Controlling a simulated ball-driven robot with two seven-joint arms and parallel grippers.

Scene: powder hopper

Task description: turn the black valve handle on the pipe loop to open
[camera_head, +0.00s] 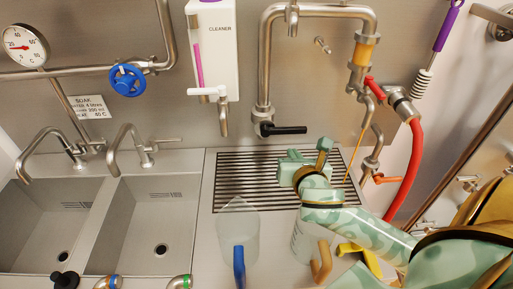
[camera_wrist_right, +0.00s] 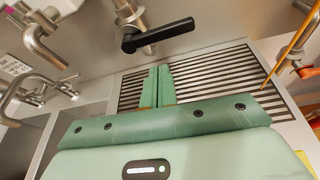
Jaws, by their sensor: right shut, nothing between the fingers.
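The black valve handle (camera_head: 284,130) is a lever at the lower end of the steel pipe loop (camera_head: 264,65) on the back wall. It points right, roughly level, above the back of the drain grate. In the right wrist view the black handle (camera_wrist_right: 160,35) lies across the top, beyond the fingertips. My right gripper (camera_head: 293,155) is just below and in front of the handle, apart from it. In the wrist view the right gripper (camera_wrist_right: 158,72) has its two fingers together with nothing between them. My left gripper is not in view.
The slatted drain grate (camera_head: 235,180) lies below. A clear jug (camera_head: 238,220) with a blue handle stands at its front, and another with an orange handle (camera_head: 321,262) is beside my right arm. A red hose (camera_head: 412,170) hangs at right. Two sinks (camera_head: 150,225) are at left.

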